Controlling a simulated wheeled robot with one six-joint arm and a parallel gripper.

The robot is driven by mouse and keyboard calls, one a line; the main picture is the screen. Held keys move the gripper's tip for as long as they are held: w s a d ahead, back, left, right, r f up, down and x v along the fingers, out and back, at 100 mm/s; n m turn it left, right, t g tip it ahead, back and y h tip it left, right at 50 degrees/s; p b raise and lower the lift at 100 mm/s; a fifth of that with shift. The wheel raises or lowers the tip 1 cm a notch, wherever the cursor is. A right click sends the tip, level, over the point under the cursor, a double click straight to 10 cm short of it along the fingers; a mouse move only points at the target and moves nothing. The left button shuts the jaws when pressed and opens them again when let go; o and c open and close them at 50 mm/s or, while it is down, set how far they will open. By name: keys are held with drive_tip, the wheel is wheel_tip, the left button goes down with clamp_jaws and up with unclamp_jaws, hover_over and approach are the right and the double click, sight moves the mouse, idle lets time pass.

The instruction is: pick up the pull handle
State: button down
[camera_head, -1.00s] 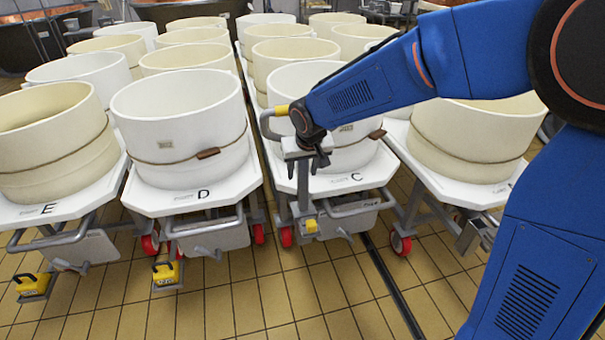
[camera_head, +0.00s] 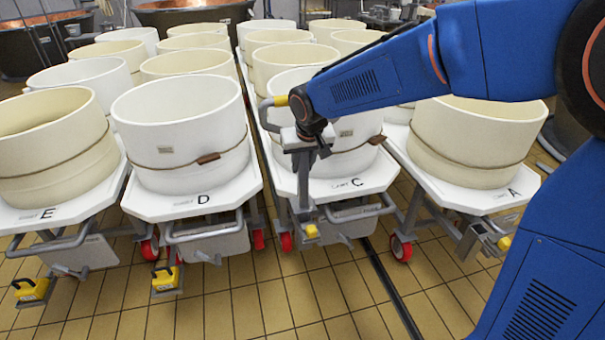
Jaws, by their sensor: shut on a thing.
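My gripper (camera_head: 307,155) is at the upper part of the bar, just in front of the white vat on that cart. It points down and is shut on the handle. The fingers and wrist hide part of the bar. A grey curved tube with a yellow end (camera_head: 282,101) shows beside my wrist; I cannot tell whether it joins the bar.
Cart C (camera_head: 352,184) stands between cart D (camera_head: 200,199) and cart A (camera_head: 512,193), with narrow gaps. Cart E is at the left. Each carries a round vat. Yellow blocks with black grips (camera_head: 33,289) stand low before E and D. The tiled floor in front is clear.

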wheel_tip(320, 180, up, 16)
idle(0.7)
drive_tip(key=shift+d, duration=0.15)
